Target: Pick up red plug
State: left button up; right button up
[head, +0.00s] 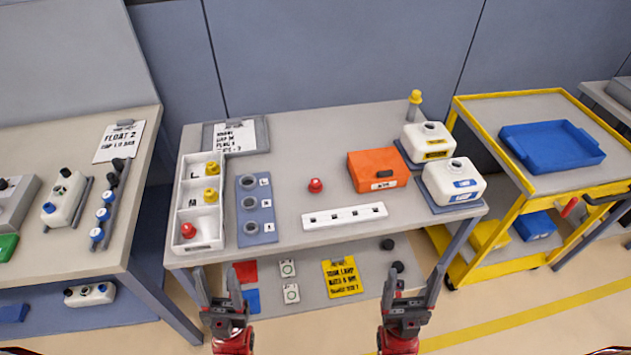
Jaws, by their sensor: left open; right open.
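A small red plug (315,186) stands on the grey middle table (290,265), left of the orange box. A similar red piece (188,230) sits in the front compartment of the white tray (223,222) at the table's left side. My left gripper (217,283) is open and empty, in front of the table's front edge. My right gripper (411,284) is open and empty in front of the edge, further right. Both are well apart from either red piece.
A blue-grey block with several round holes (256,229) stands beside the tray. A white slotted strip (344,217), the orange box (377,170) and white canisters (453,181) stand rightward. A yellow cart (545,95) is at right, another bench (60,250) at left.

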aim_at(316, 187)
jog(key=i+l+u, duration=0.15)
jog(key=l+u, duration=0.6)
jog(key=u, duration=0.15)
jog(key=i, duration=0.05)
